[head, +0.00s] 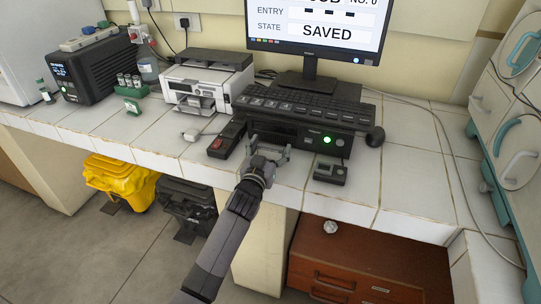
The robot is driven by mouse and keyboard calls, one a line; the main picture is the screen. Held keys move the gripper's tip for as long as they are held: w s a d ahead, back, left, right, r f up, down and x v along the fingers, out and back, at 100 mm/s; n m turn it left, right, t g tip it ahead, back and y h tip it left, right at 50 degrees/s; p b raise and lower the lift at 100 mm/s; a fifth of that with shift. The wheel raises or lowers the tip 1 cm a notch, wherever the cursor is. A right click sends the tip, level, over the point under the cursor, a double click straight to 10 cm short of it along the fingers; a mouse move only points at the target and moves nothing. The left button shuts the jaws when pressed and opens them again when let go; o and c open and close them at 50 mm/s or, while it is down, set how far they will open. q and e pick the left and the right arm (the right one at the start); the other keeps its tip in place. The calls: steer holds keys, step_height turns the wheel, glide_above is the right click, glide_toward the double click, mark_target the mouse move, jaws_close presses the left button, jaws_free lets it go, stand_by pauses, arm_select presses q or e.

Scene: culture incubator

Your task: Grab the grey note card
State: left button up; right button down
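I cannot pick out a grey note card for certain in the head view. My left gripper (270,150) reaches in over the front edge of the white tiled bench (350,205), just before the black box with the green light (310,135). Its two fingers look spread apart, with nothing visible held between them. The gripper hides a small part of the box's front and of the bench there. My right gripper is not in view.
A black device with a red patch (224,141) lies left of the gripper and a small grey device (330,172) lies right of it. A keyboard (305,106) rests on the black box. A mouse (375,136) and a white printer (203,86) stand nearby. A brown cabinet (370,260) is below.

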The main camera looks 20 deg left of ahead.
arm_select(q)
steer(key=c, duration=0.6)
steer(key=shift+r, duration=0.1)
